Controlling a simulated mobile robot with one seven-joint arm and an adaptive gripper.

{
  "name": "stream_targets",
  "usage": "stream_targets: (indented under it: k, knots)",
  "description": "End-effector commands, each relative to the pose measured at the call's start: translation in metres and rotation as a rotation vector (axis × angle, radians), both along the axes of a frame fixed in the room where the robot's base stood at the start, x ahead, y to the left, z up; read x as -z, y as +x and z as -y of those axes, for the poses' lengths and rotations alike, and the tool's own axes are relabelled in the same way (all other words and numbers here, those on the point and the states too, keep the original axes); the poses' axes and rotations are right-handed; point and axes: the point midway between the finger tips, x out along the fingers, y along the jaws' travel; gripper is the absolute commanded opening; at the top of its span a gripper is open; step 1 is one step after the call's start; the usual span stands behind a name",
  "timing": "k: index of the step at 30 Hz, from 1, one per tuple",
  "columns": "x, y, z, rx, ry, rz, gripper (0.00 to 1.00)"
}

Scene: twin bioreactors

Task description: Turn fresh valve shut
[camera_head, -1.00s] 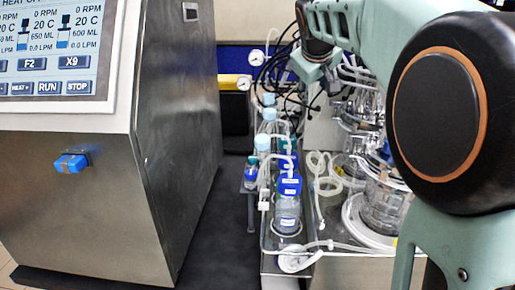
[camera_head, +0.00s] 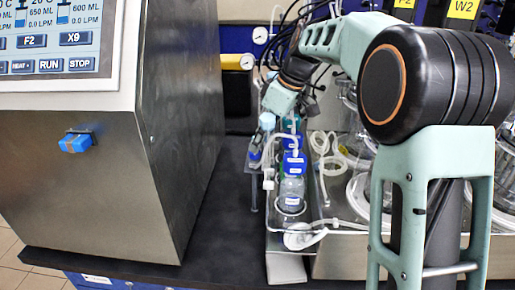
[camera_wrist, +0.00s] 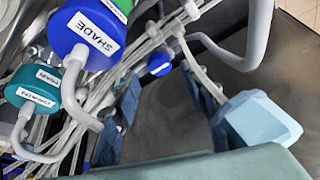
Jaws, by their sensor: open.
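No label reading "fresh" can be read, so I cannot tell which part is the fresh valve. A blue knob (camera_head: 75,142) sticks out of the steel cabinet's front at left. My gripper (camera_head: 276,103) is over the bottle row, with its fingers unclear in the head view. In the wrist view, dark fingers stand apart with a gap between them, and I see nothing held. A blue cap marked SHADE (camera_wrist: 90,38), a green cap (camera_wrist: 33,86) and a pale blue cap (camera_wrist: 262,118) are close by, with tubes. Bottles partly hide behind my gripper.
The steel cabinet (camera_head: 90,190) with a touch screen (camera_head: 55,42) fills the left. Glass vessels at right are partly behind my arm. The dark bench (camera_head: 215,245) is bare between cabinet and tray.

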Motion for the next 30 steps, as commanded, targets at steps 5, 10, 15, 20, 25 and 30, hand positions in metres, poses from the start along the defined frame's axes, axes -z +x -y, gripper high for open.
stream_targets:
  k: [5, 10, 15, 20, 25, 30]
  knots:
    - [0.024, 0.004, -0.009, 0.000, -0.001, -0.001, 0.40]
    - [0.033, 0.005, -0.013, 0.001, -0.001, -0.001, 0.40]
    - [0.034, 0.006, -0.013, 0.001, 0.000, 0.000, 0.40]
    - [0.034, 0.006, -0.013, 0.000, 0.000, 0.001, 0.34]
    - [0.034, 0.006, -0.013, 0.000, 0.000, 0.001, 0.15]
    - [0.033, 0.006, -0.013, 0.000, 0.000, 0.001, 0.00]
